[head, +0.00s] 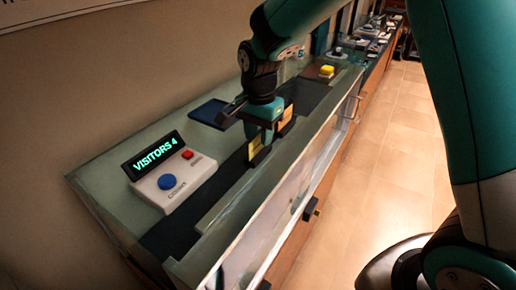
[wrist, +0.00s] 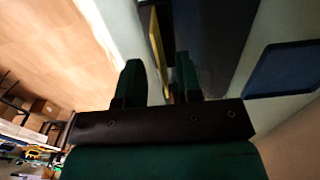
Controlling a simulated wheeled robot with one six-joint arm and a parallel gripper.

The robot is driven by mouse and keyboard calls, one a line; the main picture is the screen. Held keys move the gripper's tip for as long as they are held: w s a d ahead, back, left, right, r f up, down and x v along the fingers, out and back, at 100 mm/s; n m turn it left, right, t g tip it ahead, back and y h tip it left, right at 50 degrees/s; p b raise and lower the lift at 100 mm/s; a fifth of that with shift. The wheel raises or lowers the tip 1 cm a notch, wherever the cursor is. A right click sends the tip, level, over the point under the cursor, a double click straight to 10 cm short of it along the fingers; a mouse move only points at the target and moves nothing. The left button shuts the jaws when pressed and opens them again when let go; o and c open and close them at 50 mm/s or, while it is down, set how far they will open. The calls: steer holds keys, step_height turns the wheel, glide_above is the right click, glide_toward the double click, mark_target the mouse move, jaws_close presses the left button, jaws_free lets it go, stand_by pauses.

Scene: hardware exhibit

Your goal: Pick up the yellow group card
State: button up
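The yellow card (head: 254,148) stands upright in a dark holder on the dark strip inside the glass-sided case, partly hidden by my gripper. My gripper (head: 264,136) points down close to it in the head view. In the wrist view the yellow card (wrist: 156,42) shows nearly edge-on, in line with the gap between the fingers of my gripper (wrist: 160,75). The fingers are apart, and I see neither pressing on the card. An orange card (head: 286,117) stands just behind the gripper in the head view.
A visitor counter (head: 173,180) reading "VISITORS 4", with blue and red buttons, stands to the left. A blue tray (head: 208,113) lies behind the gripper. A yellow-buttoned box (head: 326,72) sits farther along. The glass front (head: 290,205) borders the case; the floor at right is open.

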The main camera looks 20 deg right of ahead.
mark_target(258, 152)
steer(key=shift+f, duration=1.55)
jaws_close()
steer(key=shift+r, duration=0.1)
